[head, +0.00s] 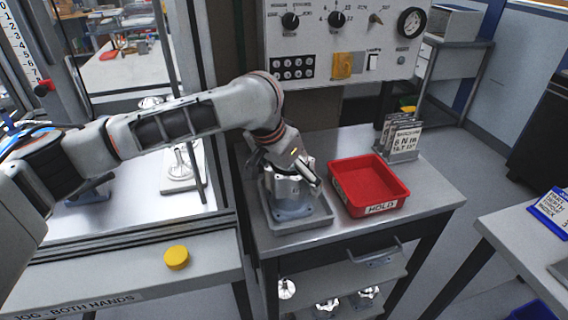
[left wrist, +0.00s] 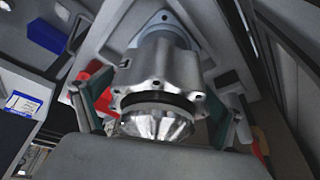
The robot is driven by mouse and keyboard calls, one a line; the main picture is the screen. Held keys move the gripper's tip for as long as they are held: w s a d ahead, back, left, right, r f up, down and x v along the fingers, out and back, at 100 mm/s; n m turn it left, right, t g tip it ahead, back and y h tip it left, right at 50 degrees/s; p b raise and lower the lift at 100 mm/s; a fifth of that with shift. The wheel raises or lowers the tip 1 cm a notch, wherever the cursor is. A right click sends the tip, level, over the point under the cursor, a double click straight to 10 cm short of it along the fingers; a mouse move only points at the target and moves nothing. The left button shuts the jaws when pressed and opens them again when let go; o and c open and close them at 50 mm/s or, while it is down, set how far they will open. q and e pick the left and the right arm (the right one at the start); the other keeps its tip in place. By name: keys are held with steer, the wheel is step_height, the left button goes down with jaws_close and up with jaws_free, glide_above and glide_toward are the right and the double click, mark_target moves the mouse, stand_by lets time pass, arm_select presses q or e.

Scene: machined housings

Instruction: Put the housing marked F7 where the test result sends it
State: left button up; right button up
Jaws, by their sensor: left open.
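A silver machined housing (head: 292,192) stands upright on a blue-grey base in a shallow grey tray (head: 318,222) on the steel cart. No F7 mark is readable on it. My left gripper (head: 284,168) is right above it and partly covers its top. In the left wrist view the housing (left wrist: 158,75) lies between the spread fingers of my left gripper (left wrist: 155,112), which is open. I cannot tell whether a finger touches it. A red bin labelled HOLD (head: 381,209) stands just right of the tray. My right gripper is not in view.
A panel with knobs and a gauge (head: 411,22) rises behind the cart. Printed cards (head: 405,142) stand behind the bin. Another housing (head: 180,162) sits in the station at left, and several lie on the lower shelf (head: 327,304). A yellow button (head: 176,257) is at front left.

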arm_select(q)
steer(key=f+b, duration=0.1)
steer(key=b, duration=0.4)
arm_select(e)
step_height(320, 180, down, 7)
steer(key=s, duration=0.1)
arm_select(q)
steer(key=p+v, duration=0.3)
steer(key=v, duration=0.9)
steer(key=shift+w+d+r+p, duration=0.1)
steer(key=shift+w+p, duration=0.05)
steer(key=shift+p, duration=0.15)
steer(key=shift+s+r, duration=0.2)
steer(key=shift+r, duration=0.2)
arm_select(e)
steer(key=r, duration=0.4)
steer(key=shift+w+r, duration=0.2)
